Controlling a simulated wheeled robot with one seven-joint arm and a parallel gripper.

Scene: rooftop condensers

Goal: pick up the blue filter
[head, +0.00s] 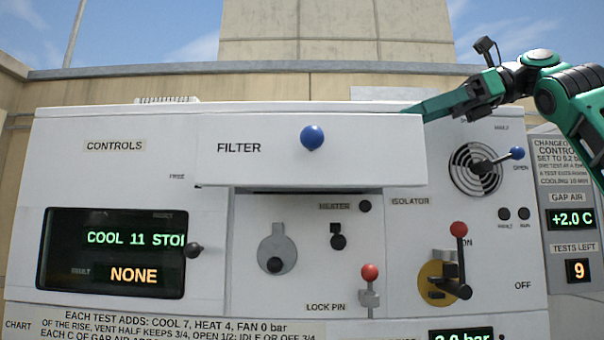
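No blue filter shows in the head view. A white drawer front labelled FILTER (310,160) with a round blue knob (312,138) stands out from the cabinet, with a dark gap under it. The inside of the drawer is hidden behind its front. My gripper (418,110) reaches in from the right at the drawer's upper right corner. Its green finger points left and its tip passes behind the drawer front's top edge. Only one finger can be made out, and whether anything is between the fingers is hidden.
The white cabinet (130,195) carries a display (110,250), a red-knobbed isolator lever (458,230), a red-topped lock pin (370,272) and a round vent (475,168) with a blue-tipped lever. A grey side panel (570,195) stands at the right.

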